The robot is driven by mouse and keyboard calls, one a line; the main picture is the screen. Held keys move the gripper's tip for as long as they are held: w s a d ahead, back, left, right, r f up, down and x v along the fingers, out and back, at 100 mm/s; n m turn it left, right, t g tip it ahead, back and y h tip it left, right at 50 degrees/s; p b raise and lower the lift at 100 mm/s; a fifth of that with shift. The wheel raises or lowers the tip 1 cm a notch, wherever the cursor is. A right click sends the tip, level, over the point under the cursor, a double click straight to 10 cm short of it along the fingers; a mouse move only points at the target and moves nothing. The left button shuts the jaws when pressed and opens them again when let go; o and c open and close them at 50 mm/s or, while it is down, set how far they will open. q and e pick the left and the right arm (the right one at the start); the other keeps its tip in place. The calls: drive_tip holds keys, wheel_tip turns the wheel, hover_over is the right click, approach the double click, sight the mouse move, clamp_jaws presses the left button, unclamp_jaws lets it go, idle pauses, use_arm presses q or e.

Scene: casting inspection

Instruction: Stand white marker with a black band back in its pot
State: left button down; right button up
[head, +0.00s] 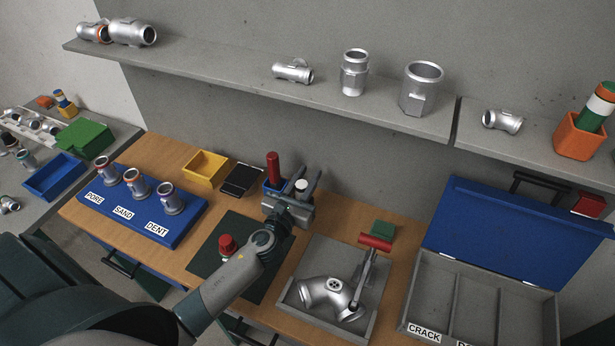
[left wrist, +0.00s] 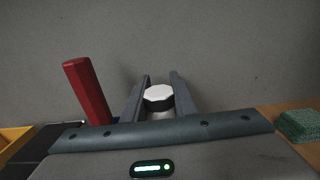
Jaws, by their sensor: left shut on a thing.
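My left gripper (head: 308,178) is shut on the white marker with a black band (head: 301,185), whose white top shows between the fingers. In the left wrist view the white cap (left wrist: 158,92) sits between the two fingers (left wrist: 160,82), with a dark band just below it. The marker looks roughly upright; its lower end is hidden by the gripper body. A blue pot (head: 268,186) shows partly just left of the gripper, with a red marker (head: 273,165) standing in it. The red marker also shows in the left wrist view (left wrist: 87,90). I cannot tell whether the white marker's lower end is inside the pot.
A yellow bin (head: 206,167) and a dark flat device (head: 241,180) lie left of the pot. A red-topped knob (head: 227,244) stands on the dark mat. A grey tray (head: 315,252) holds a pipe casting and a red-handled clamp. A green block (head: 382,230) is at right.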

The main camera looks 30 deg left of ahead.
sight(298, 194)
drive_tip(key=shift+a, duration=0.2)
use_arm(q)
drive_tip(key=shift+f, duration=0.25)
drive_tip(key=c, duration=1.4)
unclamp_jaws()
drive_tip(key=shift+c, duration=0.2)
use_arm(e)
drive_tip(key=shift+a+f, duration=0.15)
drive_tip(key=shift+a, duration=0.05)
use_arm(q)
drive_tip(key=shift+b, duration=0.3)
use_arm(e)
drive_tip(key=shift+d+f, duration=0.15)
use_arm(q)
drive_tip(key=s, duration=0.2)
drive_tip(key=s+b, duration=0.1)
drive_tip(key=s, duration=0.1)
drive_tip(key=s+b, duration=0.1)
drive_tip(key=s, duration=0.2)
drive_tip(key=shift+f, duration=0.4)
drive_tip(key=shift+s+b, duration=0.3)
drive_tip(key=shift+r, duration=0.1)
use_arm(e)
wheel_tip(298, 194, down, 2)
drive_tip(key=shift+f, duration=0.25)
